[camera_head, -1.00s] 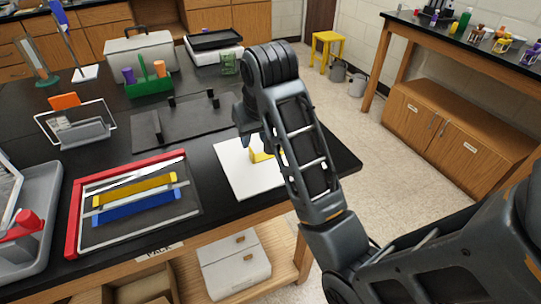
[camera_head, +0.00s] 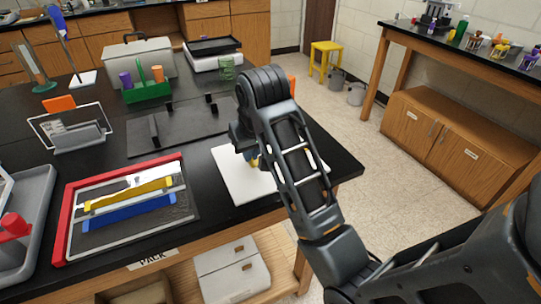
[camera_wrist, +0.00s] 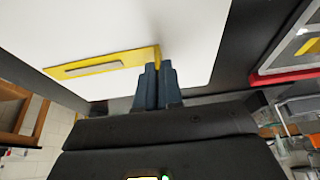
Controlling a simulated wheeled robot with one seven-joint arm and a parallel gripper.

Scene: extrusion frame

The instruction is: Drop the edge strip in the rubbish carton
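A yellow strip with a grey bar along its face (camera_wrist: 95,65) lies over a white sheet (camera_wrist: 110,22) in the wrist view. I take it for the edge strip. My gripper (camera_wrist: 158,66) has its two dark fingers close together at the strip's right end, which shows between the tips. It looks shut on that end; whether the strip is lifted cannot be told. In the head view my gripper (camera_head: 252,160) is low over the white sheet (camera_head: 235,180), and my arm hides most of the strip. No rubbish carton can be made out for certain.
Left of the sheet, a red-edged frame (camera_head: 70,205) holds another yellow bar (camera_head: 130,194) and a blue bar (camera_head: 130,213). A grey tray (camera_head: 38,205) is at far left. A white box (camera_head: 235,272) stands on the shelf below.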

